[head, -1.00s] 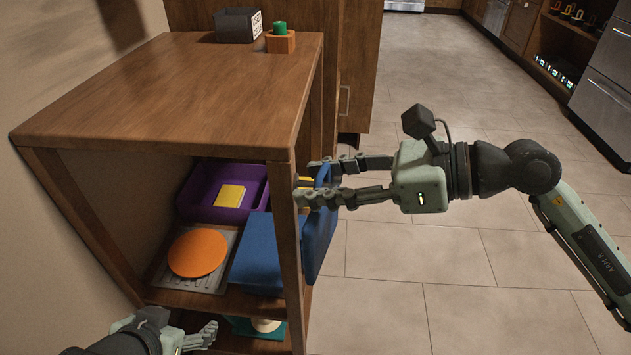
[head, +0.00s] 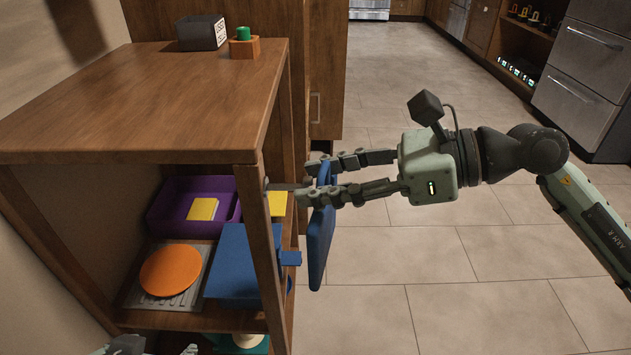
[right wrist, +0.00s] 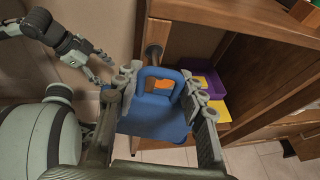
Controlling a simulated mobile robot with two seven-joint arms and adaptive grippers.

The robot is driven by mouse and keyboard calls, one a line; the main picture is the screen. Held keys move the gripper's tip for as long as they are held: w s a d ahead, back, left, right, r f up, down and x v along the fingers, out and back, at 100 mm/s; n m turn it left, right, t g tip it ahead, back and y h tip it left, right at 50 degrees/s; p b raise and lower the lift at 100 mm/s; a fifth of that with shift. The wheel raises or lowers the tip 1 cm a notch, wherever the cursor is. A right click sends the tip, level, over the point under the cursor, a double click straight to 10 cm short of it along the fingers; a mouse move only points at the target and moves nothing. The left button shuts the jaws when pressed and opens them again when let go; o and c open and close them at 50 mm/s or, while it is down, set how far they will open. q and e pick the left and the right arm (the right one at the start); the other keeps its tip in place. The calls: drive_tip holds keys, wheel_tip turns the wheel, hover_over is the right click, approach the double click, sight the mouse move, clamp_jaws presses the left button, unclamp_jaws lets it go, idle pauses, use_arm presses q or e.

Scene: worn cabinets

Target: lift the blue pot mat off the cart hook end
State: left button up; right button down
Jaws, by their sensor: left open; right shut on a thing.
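The blue pot mat (head: 320,235) hangs upright beside the cart's right side, with a gap between it and the post. My right gripper (head: 322,180) is shut on its upper part, one finger on each side. The right wrist view shows the mat (right wrist: 155,118) with its loop between my fingers (right wrist: 163,88). The cart hook (head: 284,187) sticks out from the post towards the mat; its round end (right wrist: 153,52) shows just above the loop. I cannot tell whether it still passes into the loop. My left gripper (right wrist: 104,68) is open and empty, almost out of the head view.
The wooden cart (head: 150,95) carries a dark box (head: 200,34) and an orange block with a green top (head: 243,46). Its shelf holds a purple bin (head: 165,208), an orange disc (head: 170,270) and a blue box (head: 235,265). The floor at right is clear.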

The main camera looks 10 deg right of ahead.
idle(0.3)
drive_tip(key=shift+d+f+b, duration=0.15)
drive_tip(key=shift+d+b, duration=0.6)
drive_tip(key=shift+d, duration=0.05)
drive_tip(key=d+b, duration=0.2)
drive_tip(key=d, duration=0.1)
drive_tip(key=d+b, duration=0.1)
drive_tip(key=shift+s+d+r+b, duration=0.2)
drive_tip(key=shift+s+d+b, duration=0.05)
drive_tip(key=shift+s+b, duration=0.1)
